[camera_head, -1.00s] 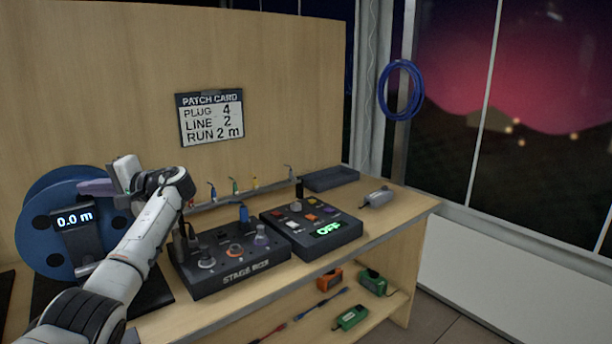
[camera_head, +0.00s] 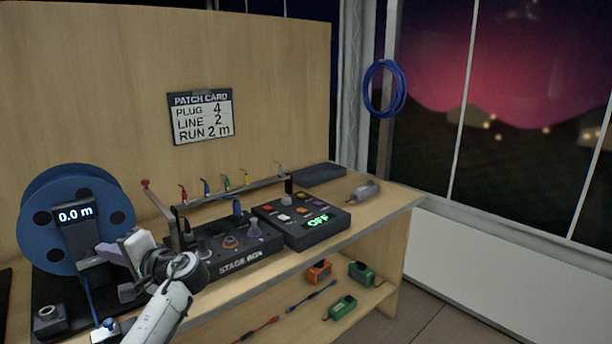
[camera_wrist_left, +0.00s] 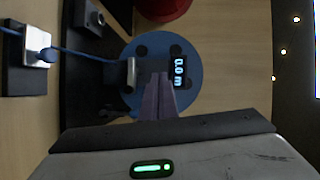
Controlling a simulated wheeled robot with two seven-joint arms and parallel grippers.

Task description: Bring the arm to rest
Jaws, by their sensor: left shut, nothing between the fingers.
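My left gripper (camera_head: 108,252) is in front of the lower part of the blue cable reel (camera_head: 118,205) in the head view. Its purple-grey fingers are shut with nothing between them. In the left wrist view the closed fingers (camera_wrist_left: 158,98) point at the reel, beside its display reading 0.0 m (camera_wrist_left: 179,71). I cannot tell whether they touch it. My left arm comes in from the bottom and hides the left front of the stage box (camera_head: 240,262). My right gripper does not show.
A control box reading OFF (camera_head: 300,238) stands right of the stage box. Several coloured plugs sit on a rail (camera_head: 225,196) behind. A grey device (camera_head: 364,190) lies at the bench's right end. A blue cable (camera_head: 88,295) hangs below the reel. The lower shelf holds green and orange devices.

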